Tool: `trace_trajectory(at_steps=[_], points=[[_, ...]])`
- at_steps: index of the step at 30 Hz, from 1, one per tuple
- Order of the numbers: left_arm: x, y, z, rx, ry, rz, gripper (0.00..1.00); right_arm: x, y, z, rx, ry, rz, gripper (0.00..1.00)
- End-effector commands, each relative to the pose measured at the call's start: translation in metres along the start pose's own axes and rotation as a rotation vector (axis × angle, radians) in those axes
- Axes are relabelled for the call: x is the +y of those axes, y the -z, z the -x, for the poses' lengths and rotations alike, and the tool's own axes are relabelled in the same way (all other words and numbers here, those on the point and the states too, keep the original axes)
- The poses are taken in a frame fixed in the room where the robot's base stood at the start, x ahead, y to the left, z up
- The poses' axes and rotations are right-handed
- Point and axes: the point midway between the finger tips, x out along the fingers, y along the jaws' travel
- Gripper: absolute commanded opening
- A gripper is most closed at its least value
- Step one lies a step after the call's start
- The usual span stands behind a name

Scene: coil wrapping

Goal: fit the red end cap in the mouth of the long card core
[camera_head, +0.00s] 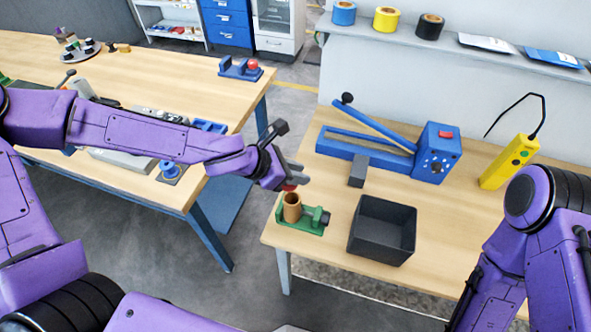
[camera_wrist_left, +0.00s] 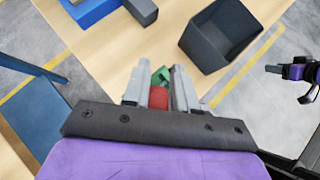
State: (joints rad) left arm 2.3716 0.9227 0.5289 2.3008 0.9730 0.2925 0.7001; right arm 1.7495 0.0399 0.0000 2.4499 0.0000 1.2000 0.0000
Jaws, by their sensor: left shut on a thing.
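The red end cap (camera_head: 289,187) is between the fingers of my left gripper (camera_head: 290,180), which is shut on it. In the left wrist view the red cap (camera_wrist_left: 158,97) shows between the two grey fingers. The brown card core (camera_head: 292,207) stands upright in a green holder (camera_head: 313,222), its open mouth facing up. The cap is just above the core's mouth; I cannot tell whether they touch. In the left wrist view the core is hidden, and part of the green holder (camera_wrist_left: 161,74) shows beyond the cap.
A dark open bin (camera_head: 382,229) stands right of the holder. Behind are a grey block (camera_head: 358,171) and a blue lever device (camera_head: 435,152). A yellow tool (camera_head: 509,162) stands at the right. Bare tabletop lies right of the bin.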

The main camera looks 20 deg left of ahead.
Motion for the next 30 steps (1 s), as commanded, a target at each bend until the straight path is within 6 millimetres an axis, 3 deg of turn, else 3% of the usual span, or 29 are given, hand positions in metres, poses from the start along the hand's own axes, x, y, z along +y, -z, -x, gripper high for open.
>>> trace_trajectory(at_steps=[7,18,30], points=[[0.000,-0.011,0.005,-0.091,0.101,-0.105,0.00,0.000,-0.001,-0.002,0.000,0.000,0.000,0.43],[-0.002,0.025,-0.028,-0.091,0.102,-0.094,0.00,-0.004,-0.017,-0.041,0.000,0.000,0.000,0.43],[-0.002,0.031,-0.034,-0.091,0.102,-0.094,0.00,-0.004,-0.019,-0.047,0.000,0.000,0.000,0.43]])
